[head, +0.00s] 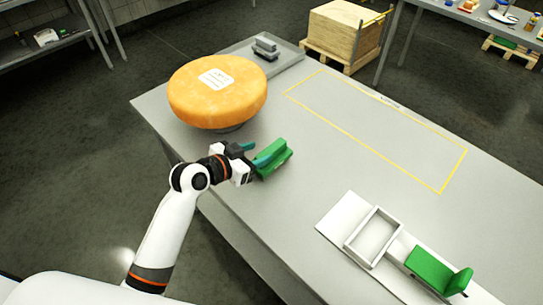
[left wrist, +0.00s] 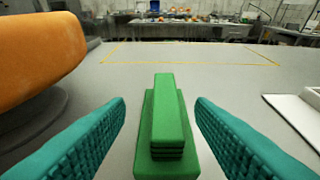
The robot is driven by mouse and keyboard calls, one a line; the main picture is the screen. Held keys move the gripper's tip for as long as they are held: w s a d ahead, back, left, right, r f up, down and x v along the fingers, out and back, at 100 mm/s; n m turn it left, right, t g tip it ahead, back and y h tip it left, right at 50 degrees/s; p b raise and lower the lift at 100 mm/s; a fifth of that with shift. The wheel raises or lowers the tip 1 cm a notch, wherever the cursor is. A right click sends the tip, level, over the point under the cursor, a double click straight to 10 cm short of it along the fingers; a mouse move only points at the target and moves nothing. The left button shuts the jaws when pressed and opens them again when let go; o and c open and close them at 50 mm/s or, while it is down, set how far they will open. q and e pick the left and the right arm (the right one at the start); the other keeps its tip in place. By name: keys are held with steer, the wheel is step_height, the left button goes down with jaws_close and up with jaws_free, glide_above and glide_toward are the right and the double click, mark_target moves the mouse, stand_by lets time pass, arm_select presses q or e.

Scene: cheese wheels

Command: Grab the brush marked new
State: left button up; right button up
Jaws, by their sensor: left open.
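A green brush-like thing (head: 278,163) lies on the grey table (head: 330,175), near its front edge and beside the cheese wheel. In the left wrist view it shows as a green block (left wrist: 166,110) with a narrower raised part on top. My left gripper (head: 259,153) is open, its teal fingers on either side of the green thing with gaps to both. A second green thing (head: 430,270), with a flat part and an upright end, is at the right on a white board. I can read no "new" mark on either. My right gripper is not in view.
A large orange cheese wheel (head: 217,92) on a dark stand is close to the left of my left gripper. A white open frame (head: 374,237) sits on the white board (head: 334,219). A yellow-outlined area (head: 375,130) of the table is empty.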

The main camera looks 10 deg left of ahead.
mark_target(270, 149)
arm_select(q)
steer(key=p+x, duration=0.1)
steer(key=x, duration=0.5)
steer(key=shift+s+d+p, duration=0.25)
steer(key=shift+p, duration=0.15)
steer(key=shift+a, duration=0.1)
steer(key=shift+c, duration=0.9)
steer(key=shift+r, duration=0.1)
jaws_close()
